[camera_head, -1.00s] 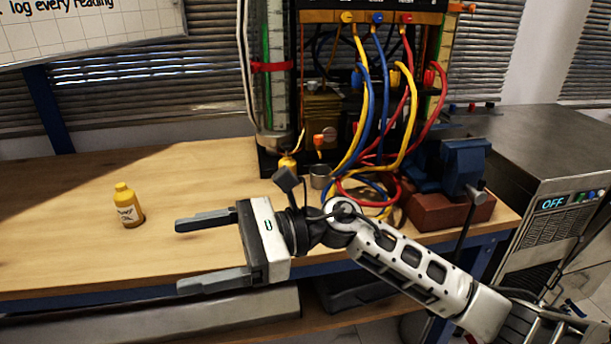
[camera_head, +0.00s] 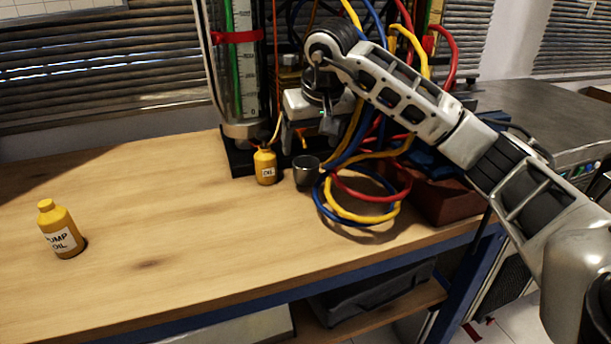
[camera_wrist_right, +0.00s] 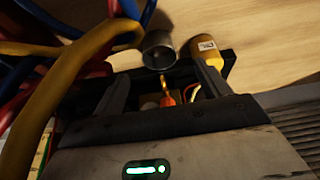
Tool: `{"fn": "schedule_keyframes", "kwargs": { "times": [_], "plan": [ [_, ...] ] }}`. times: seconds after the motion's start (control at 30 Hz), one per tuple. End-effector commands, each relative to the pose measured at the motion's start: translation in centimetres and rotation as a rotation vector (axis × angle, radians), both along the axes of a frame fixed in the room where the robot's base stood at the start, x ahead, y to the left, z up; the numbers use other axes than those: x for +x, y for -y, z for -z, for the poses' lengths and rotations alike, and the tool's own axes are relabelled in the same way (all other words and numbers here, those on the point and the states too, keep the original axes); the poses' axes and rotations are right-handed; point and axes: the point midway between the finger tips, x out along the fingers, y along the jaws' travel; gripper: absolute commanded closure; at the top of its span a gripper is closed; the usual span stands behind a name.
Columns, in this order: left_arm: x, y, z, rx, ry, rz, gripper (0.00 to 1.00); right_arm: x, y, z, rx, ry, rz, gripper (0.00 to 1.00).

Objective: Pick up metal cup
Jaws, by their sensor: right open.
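The metal cup (camera_head: 306,174) is small and dark grey. It stands upright on the wooden bench, between a small yellow oil bottle and a coil of hoses. In the right wrist view the cup (camera_wrist_right: 158,50) shows just beyond the fingertips, a little left of centre. My right gripper (camera_head: 307,138) points down above and behind the cup. Its two fingers are apart in the right wrist view (camera_wrist_right: 162,84), with the cup not between them. My left gripper is not in view.
The small oil bottle (camera_head: 265,166) stands close left of the cup. Blue, yellow and red hoses (camera_head: 362,208) loop on the bench close right. A larger pump oil bottle (camera_head: 61,230) stands far left. The bench middle (camera_head: 170,220) is clear.

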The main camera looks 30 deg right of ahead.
Motion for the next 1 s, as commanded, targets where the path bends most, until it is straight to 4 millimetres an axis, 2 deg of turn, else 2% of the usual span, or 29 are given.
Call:
{"fn": "schedule_keyframes", "kwargs": {
  "times": [0.03, 0.1, 0.37, 0.63, 0.97, 1.0],
  "plan": [
    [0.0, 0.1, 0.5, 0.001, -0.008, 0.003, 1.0, 0.3, 0.0, 1.1, 0.001, -0.004, 0.001, 0.24],
    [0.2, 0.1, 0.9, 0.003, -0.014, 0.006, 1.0, 0.7, 0.1, 2.0, 0.002, -0.002, -0.001, 0.24],
    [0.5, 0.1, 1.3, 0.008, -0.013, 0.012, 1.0, 1.5, 0.4, 3.7, 0.002, 0.0, 0.0, 0.24],
    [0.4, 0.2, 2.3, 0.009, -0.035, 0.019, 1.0, 3.1, 1.0, 7.2, 0.004, -0.001, -0.001, 0.24],
    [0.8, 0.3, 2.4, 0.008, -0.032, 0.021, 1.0, 3.4, 1.1, 7.7, 0.002, 0.001, -0.001, 0.24],
    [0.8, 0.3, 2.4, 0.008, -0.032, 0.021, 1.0, 3.4, 1.1, 7.7, 0.002, 0.001, -0.001, 0.36]
  ]
}}
